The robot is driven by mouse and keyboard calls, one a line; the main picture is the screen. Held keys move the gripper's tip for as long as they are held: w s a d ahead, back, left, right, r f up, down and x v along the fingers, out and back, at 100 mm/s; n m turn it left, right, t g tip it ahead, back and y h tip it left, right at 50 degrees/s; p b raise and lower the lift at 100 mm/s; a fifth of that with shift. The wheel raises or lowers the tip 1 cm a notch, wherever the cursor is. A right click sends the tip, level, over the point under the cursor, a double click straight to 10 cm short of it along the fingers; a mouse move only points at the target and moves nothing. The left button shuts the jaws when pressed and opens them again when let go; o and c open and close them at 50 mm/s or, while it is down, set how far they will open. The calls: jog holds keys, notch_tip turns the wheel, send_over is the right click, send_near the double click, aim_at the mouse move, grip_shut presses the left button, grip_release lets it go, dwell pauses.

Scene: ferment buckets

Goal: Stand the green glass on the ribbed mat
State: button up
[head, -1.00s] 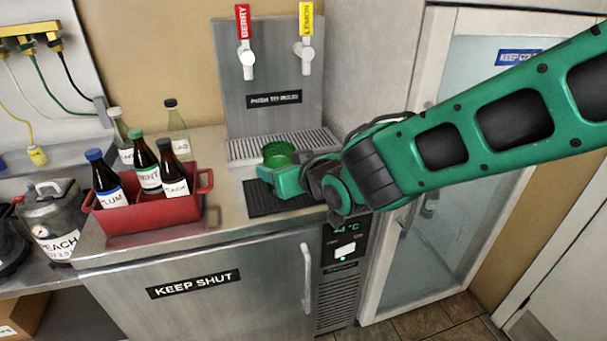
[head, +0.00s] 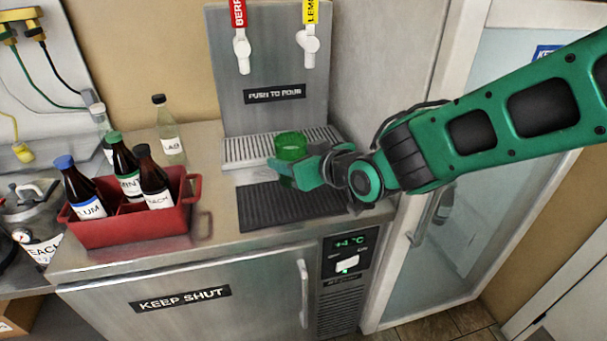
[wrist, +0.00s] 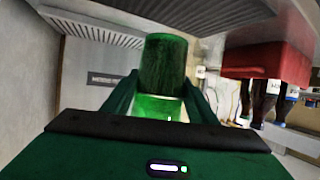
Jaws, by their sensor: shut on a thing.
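My gripper (head: 289,172) is shut on the green glass (head: 290,146), and its fingers lie on both sides of the glass in the wrist view (wrist: 160,75). In the head view the glass looks upright and appears in front of the drip grille, above the far side of the ribbed mat. The dark ribbed mat (head: 265,215) lies bare on the steel counter. I cannot tell the exact height of the glass over the counter. My gripper hides part of the glass's lower side and the mat's far right part.
The dispenser's drip grille (head: 240,152) lies behind the mat, below the berry tap (head: 241,50) and lemon tap (head: 308,42). A red crate (head: 125,228) of bottles stands left of the mat. A clear bottle (head: 167,130) stands behind the crate. A glass-doored cabinet is at right.

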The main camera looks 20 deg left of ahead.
jog(key=shift+w+d+f, duration=0.45)
jog(key=shift+w, duration=0.15)
jog(key=shift+w+d+f, duration=0.4)
jog(key=shift+w, duration=0.2)
jog(key=shift+f, duration=2)
jog(key=shift+f, duration=0.1)
jog(key=o, duration=1.5)
jog(key=shift+o, duration=0.2)
jog(key=v, duration=1.2)
jog(key=shift+s, duration=0.2)
